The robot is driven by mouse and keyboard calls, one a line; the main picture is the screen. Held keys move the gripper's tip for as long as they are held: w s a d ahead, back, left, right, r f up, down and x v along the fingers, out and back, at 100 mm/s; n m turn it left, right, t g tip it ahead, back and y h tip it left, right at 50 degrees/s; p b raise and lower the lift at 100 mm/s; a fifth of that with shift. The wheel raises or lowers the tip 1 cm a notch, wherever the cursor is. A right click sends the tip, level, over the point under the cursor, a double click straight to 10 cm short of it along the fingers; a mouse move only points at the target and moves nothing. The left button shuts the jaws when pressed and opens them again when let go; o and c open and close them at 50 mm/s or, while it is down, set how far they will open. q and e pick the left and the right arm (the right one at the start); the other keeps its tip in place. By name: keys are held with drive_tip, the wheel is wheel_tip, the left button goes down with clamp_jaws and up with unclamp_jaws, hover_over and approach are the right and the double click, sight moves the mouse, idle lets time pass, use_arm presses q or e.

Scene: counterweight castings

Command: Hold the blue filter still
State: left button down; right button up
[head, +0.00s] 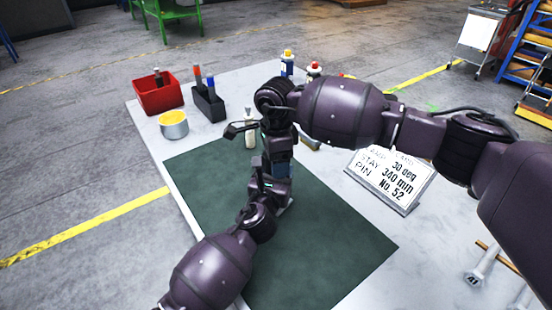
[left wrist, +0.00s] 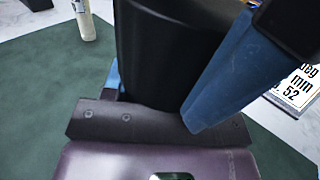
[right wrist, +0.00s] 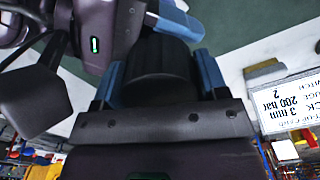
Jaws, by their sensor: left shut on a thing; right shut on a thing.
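The filter shows as a black cylinder between blue finger pads in the left wrist view (left wrist: 165,50). Its ribbed black part fills the jaws in the right wrist view (right wrist: 155,58). In the head view it is mostly hidden by the grippers, with a dark blue patch (head: 281,171) between them; I cannot tell whether this is filter or finger. My left gripper (head: 268,185) is shut on the filter from the near side. My right gripper (head: 279,150) is shut on it from above. The jaws are close together, over the green mat (head: 330,245).
A red bin (head: 158,97), a black holder (head: 208,105) with markers and a yellow-topped tin (head: 173,125) stand at the back left. Bottles (head: 287,64) stand behind. A sign (head: 390,180) stands right of the mat. A pale bottle (head: 250,135) is close behind the grippers. The mat's near part is clear.

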drive_tip(key=shift+m, duration=0.5)
drive_tip(key=o, duration=1)
drive_tip(key=shift+r, duration=0.1)
drive_tip(key=shift+r, duration=2.2)
drive_tip(key=shift+c, duration=0.4)
wheel_tip(320, 180, up, 4)
drive_tip(key=n, duration=0.5)
drive_tip(key=shift+f, duration=0.25)
